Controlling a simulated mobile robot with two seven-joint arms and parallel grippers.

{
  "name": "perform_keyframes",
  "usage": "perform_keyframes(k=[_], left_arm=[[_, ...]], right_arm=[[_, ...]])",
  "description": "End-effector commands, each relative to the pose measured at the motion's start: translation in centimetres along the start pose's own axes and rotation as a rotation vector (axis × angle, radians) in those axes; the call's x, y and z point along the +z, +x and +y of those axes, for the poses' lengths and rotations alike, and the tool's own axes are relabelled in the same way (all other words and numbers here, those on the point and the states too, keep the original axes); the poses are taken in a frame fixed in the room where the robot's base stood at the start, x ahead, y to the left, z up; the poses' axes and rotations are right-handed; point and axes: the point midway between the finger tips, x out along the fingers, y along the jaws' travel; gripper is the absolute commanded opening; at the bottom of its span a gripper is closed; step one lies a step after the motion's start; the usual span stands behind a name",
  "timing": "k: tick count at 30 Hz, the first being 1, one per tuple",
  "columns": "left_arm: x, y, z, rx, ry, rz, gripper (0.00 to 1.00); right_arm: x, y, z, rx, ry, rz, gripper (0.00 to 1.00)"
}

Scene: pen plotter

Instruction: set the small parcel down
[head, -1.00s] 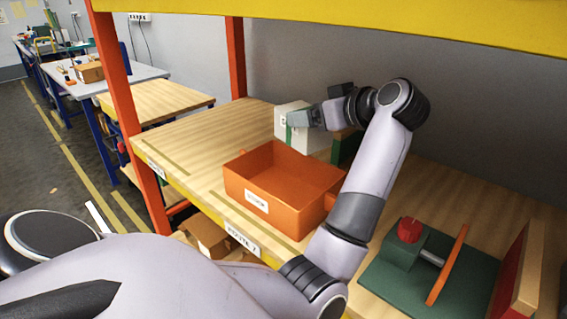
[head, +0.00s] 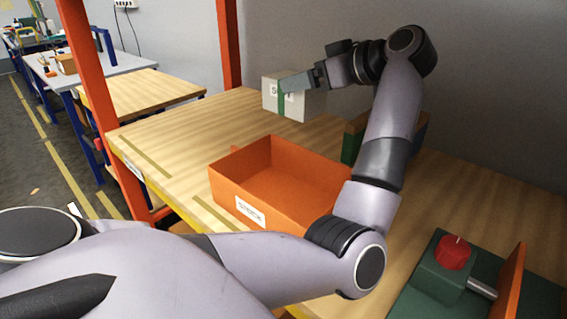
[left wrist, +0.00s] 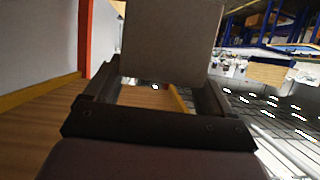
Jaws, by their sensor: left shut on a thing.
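The small parcel (head: 305,103) is a pale box with a green strap and a dark-lettered label, at the back of the wooden shelf in the head view. My left gripper (head: 297,82) comes from the right and is shut on the parcel's upper part. The parcel looks level; I cannot tell for sure whether its underside clears the shelf. In the left wrist view the parcel (left wrist: 172,38) fills the top middle as a plain grey-brown face between the two fingers. My right gripper is not in view.
An orange open bin (head: 235,195) stands in front of the parcel, looking empty. A green and wooden block (head: 350,145) stands behind the bin. A green fixture with a red knob (head: 455,252) is at the lower right. Bare shelf (head: 190,130) lies left of the parcel. An orange post (head: 90,85) marks the shelf's left end.

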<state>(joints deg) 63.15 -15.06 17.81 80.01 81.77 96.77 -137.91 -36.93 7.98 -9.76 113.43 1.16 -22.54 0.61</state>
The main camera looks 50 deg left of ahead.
Motion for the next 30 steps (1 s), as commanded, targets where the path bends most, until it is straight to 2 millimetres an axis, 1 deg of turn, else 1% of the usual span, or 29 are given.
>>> perform_keyframes(k=[1,5,8,18,21,25,30], left_arm=[[0.7,0.2,0.0,0.002,-0.003,0.003,0.41],[1.3,0.5,0.0,0.001,-0.001,0.003,0.41],[2.6,1.1,0.0,-0.001,0.002,0.004,0.41],[11.0,4.6,-0.1,-0.002,0.003,0.005,0.41],[13.0,5.5,0.0,0.0,0.002,0.005,0.41],[14.8,6.1,0.0,0.001,0.0,0.004,0.41],[15.8,6.5,0.0,0.001,-0.002,0.004,0.41]], right_arm=[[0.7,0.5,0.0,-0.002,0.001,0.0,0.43],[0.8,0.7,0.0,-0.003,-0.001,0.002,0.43],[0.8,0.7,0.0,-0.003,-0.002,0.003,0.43],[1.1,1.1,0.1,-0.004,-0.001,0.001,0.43],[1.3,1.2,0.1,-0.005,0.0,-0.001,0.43],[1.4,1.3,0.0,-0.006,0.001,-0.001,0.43],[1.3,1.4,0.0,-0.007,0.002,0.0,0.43]])
